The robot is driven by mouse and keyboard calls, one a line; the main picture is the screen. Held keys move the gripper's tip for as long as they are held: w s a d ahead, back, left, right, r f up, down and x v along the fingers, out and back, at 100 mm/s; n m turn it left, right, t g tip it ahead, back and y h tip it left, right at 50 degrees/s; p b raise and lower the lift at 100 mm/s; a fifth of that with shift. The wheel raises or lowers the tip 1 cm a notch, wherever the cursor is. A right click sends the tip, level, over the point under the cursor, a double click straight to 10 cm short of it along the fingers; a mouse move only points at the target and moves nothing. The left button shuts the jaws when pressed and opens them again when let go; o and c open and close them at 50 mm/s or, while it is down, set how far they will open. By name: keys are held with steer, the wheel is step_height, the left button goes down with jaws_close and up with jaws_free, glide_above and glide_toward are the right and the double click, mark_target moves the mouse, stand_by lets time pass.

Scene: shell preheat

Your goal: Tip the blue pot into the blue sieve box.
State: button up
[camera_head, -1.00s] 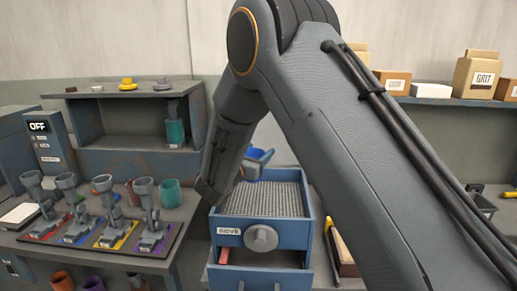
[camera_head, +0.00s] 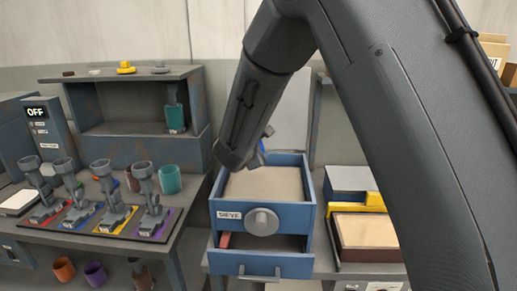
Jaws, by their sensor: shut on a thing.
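The blue sieve box (camera_head: 290,218) stands on the bench, marked SIEVE, with a round grey knob on its front. A level tan, sand-like layer (camera_head: 265,184) covers its inside. The pot's mouth and inside are hidden.
An open drawer (camera_head: 285,266) under the sieve holds a red thing (camera_head: 225,240). A tan-filled box (camera_head: 366,232) with a yellow part stands to the right. At left are several grey clamps on coloured pads, a teal pot (camera_head: 170,180) and an OFF panel (camera_head: 37,112).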

steer(key=shift+d+f+m+y+b, duration=0.15)
steer(key=shift+f+m+y+b, duration=0.3)
steer(key=shift+b, duration=1.15)
steer(key=shift+r+m+b, duration=0.1)
steer(key=shift+m+b, duration=0.15)
steer(key=shift+b, duration=0.3)
steer(key=shift+s, duration=0.1)
